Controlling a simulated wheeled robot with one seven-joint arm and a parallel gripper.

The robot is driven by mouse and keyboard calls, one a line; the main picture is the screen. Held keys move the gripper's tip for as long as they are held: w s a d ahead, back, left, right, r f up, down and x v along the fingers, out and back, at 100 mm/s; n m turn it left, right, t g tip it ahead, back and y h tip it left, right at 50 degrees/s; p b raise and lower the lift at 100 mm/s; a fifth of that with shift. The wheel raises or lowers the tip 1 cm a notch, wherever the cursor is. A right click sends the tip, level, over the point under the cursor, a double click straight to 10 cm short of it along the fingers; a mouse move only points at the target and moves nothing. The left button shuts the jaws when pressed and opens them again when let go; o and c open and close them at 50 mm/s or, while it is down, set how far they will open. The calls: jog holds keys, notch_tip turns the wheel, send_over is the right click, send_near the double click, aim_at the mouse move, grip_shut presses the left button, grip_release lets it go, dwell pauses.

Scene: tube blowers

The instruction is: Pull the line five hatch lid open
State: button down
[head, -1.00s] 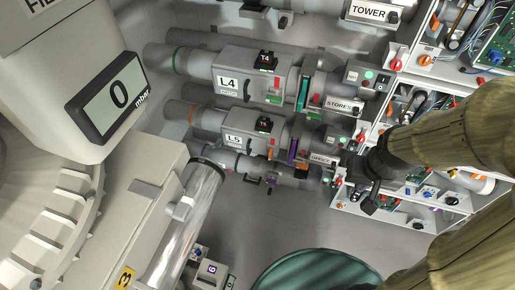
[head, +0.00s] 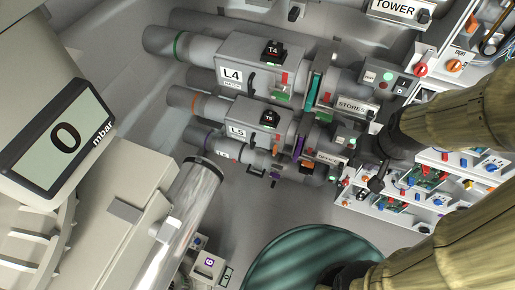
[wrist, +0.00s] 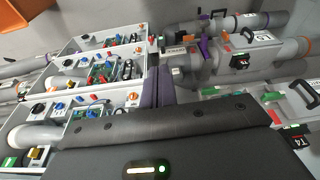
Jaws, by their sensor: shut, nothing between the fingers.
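The line five hatch box (head: 262,117), labelled L5, is a grey box on the pipe with the orange ring. It carries a black T5 tag, and a dark curved handle (head: 250,136) on its lid side. The lid looks closed. In the wrist view the L5 box (wrist: 240,45) shows upside down at upper right, with its dark handle (wrist: 264,36). My gripper (head: 375,184) is right of the box and apart from it, over the electronics panels. In the wrist view its two dark fingers (wrist: 157,88) are together and empty.
The similar L4 box (head: 262,72) sits above L5, with another pipe line below it. Open electronics trays (head: 430,180) stand at the right. A dark green round surface (head: 310,262) is at the bottom. A gauge (head: 60,140) and clear tube (head: 185,215) fill the left.

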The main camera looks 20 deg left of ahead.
jog(key=w+a+f+t+y+b, duration=0.15)
jog(key=w+a+f+b, duration=0.25)
jog(key=w+f, duration=0.55)
jog(key=m+t+y+b, duration=0.8)
jog(key=m+t+b, duration=0.35)
jog(key=b, duration=0.35)
send_near(255, 140)
jog(key=v, duration=0.4)
jog(key=shift+s+d+r, duration=0.2)
jog(key=shift+d+r, duration=0.05)
jog(key=shift+a, duration=0.1)
jog(key=x, duration=0.9)
jog(key=shift+w+a+f+b, duration=0.1)
jog(key=shift+w+a+b, duration=0.15)
jog(key=shift+w+b, duration=0.1)
